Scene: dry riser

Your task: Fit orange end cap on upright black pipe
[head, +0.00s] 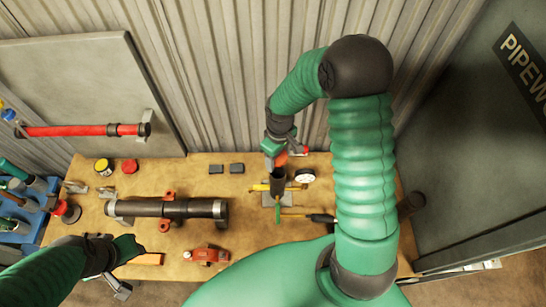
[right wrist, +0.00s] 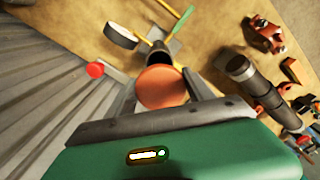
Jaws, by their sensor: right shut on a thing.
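The orange end cap (right wrist: 162,88) is held between the two fingers of my right gripper (head: 281,153), its round face toward the wrist camera. In the head view, a sliver of the cap (head: 281,159) shows below the jaws. The upright black pipe (head: 278,184) stands on the bench just below the cap. In the right wrist view, the pipe (right wrist: 154,57) shows just beyond the cap, which covers part of it. I cannot tell whether cap and pipe touch. My left gripper (head: 122,271) is low at the left, near an orange block; its jaws are unclear.
A white-faced round gauge (head: 305,175) stands close right of the pipe. Tools with yellow (head: 260,187) and green (head: 278,214) parts lie around its foot. A horizontal black pipe (head: 170,208) lies to the left. A corrugated wall (head: 220,90) rises behind the bench.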

